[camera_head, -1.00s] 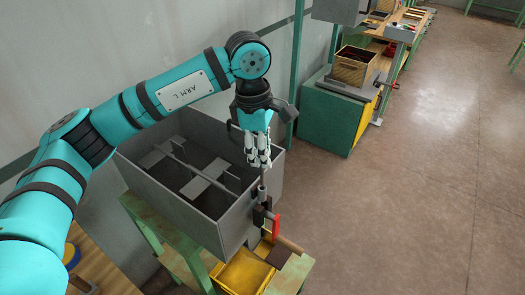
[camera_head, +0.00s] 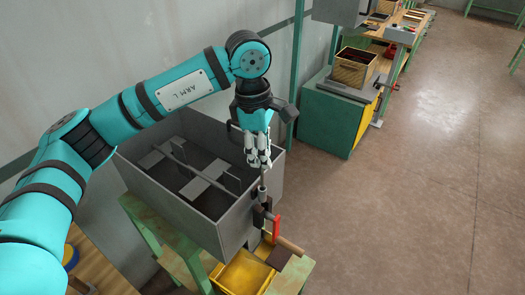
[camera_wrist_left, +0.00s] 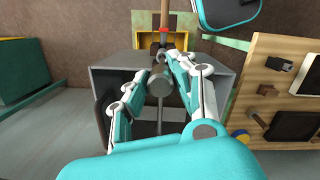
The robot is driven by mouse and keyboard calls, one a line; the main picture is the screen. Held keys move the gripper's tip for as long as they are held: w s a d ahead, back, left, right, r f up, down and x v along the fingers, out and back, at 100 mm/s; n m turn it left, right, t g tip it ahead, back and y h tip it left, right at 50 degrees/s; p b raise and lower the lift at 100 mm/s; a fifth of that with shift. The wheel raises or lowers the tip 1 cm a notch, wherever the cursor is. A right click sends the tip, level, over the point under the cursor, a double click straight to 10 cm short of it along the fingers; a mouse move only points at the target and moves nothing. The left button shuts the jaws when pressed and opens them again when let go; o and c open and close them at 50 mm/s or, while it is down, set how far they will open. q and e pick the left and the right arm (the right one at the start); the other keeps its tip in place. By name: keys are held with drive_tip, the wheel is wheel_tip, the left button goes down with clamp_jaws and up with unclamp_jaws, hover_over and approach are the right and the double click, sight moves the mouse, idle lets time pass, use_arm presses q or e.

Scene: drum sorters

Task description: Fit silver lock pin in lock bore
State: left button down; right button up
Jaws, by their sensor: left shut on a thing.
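My left gripper (camera_head: 259,163) points down above the front right corner of the grey open-topped box (camera_head: 190,212). Its fingers are shut on the silver lock pin, whose round grey end (camera_wrist_left: 160,84) shows between the fingertips in the left wrist view. In the head view the thin grey shaft (camera_head: 262,182) shows just below the fingertips, in line with a dark bracket (camera_head: 262,214) on the box's side. The lock bore itself cannot be made out, and I cannot tell whether the pin's tip is inside it. My right gripper is not in view.
A red-gripped lever (camera_head: 276,229) sticks out beside the bracket. A yellow bin (camera_head: 243,272) stands below on a green frame (camera_head: 152,222). A green cabinet (camera_head: 328,118) with a wooden crate (camera_head: 354,66) stands farther back. The floor at right is clear.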

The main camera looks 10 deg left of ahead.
sight(263, 186)
use_arm(q)
drive_tip(key=shift+f+b, duration=1.5)
drive_tip(key=shift+f, duration=0.15)
drive_tip(key=shift+f+b, duration=2.65)
drive_tip(key=shift+f, duration=0.25)
drive_tip(key=c, duration=1)
unclamp_jaws()
drive_tip(key=shift+r, duration=0.1)
drive_tip(key=r, duration=0.4)
drive_tip(key=a+r, duration=0.1)
drive_tip(key=r, duration=0.6)
drive_tip(key=shift+a+r, duration=0.25)
drive_tip(key=shift+r, duration=0.15)
